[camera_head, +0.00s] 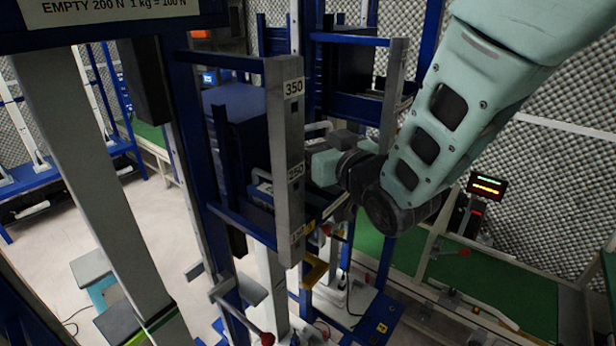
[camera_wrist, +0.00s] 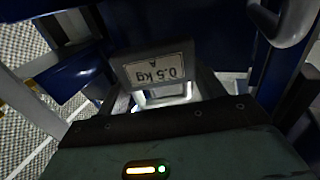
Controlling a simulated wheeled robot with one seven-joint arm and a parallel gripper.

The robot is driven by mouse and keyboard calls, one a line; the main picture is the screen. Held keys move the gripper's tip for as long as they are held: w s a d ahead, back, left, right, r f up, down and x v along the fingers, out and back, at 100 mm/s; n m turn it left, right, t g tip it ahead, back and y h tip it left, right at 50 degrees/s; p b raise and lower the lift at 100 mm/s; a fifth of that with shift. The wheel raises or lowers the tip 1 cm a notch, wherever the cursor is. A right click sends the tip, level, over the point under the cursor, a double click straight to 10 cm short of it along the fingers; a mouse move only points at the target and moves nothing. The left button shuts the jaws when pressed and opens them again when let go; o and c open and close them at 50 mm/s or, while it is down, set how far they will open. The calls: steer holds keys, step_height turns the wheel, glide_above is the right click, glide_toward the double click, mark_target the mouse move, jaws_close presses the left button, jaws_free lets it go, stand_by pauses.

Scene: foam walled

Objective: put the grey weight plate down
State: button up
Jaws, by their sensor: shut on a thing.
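My gripper (camera_head: 325,167) reaches leftward in the head view into a blue rack, beside the grey upright marked 350 and 250. Its fingertips are hidden there. In the wrist view the gripper's body fills the bottom, and beyond its dark edge is a grey piece with an upside-down "0.5 kg A" label, the grey weight plate (camera_wrist: 160,74). The gripper is shut on this plate, though the contact is not clearly visible. I cannot tell from these views whether the plate touches a surface below.
The blue rack (camera_head: 245,210) and its grey numbered upright (camera_head: 287,150) stand close around the gripper. A second blue rack (camera_head: 365,105) is behind. A green-topped bench (camera_head: 490,285) with a lit display (camera_head: 487,186) is at right. Pale floor shows at left.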

steer(key=shift+f+p, duration=1.1)
steer(key=shift+f, duration=2.55)
steer(key=shift+f, duration=0.2)
steer(key=o, duration=1.3)
steer(key=shift+o, duration=0.2)
steer(key=shift+r, duration=0.3)
steer(key=p+v, duration=0.7)
steer(key=v, duration=0.5)
steer(key=shift+p, duration=0.3)
